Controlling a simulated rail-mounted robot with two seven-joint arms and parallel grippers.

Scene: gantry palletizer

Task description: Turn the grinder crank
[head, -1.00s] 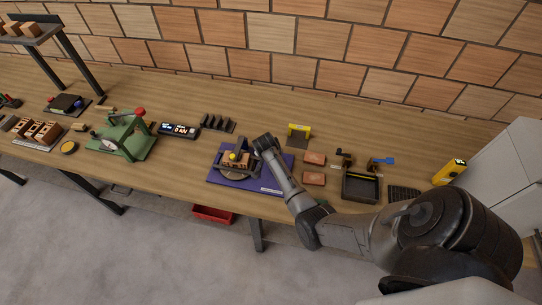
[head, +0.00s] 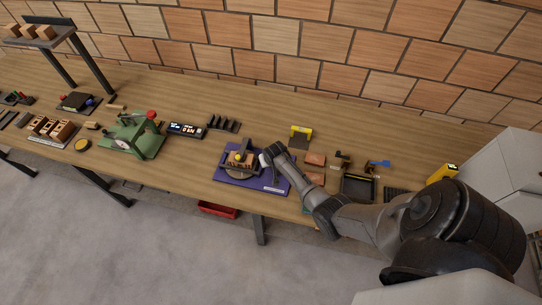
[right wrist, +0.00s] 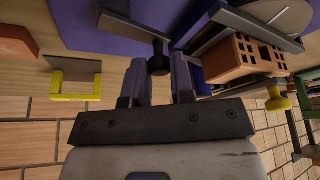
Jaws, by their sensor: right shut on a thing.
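The grinder (head: 241,172) stands on a purple mat (head: 274,181) in the middle of the bench in the head view. It has a round grey disc, a dark frame and a brown block (head: 244,160) with a yellow knob. The right wrist view shows the block with holes (right wrist: 238,60) and the yellow knob (right wrist: 278,101). My right gripper (head: 265,158) is at the grinder's right side. In the right wrist view its fingers are shut on a small black crank knob (right wrist: 158,63). My left gripper is not in view.
A yellow-and-grey stand (head: 300,133), reddish blocks (head: 315,159) and a black tray (head: 357,187) lie right of the mat. A green press (head: 135,137) and a display box (head: 187,130) stand to the left. A red bin (head: 217,210) is below the bench edge.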

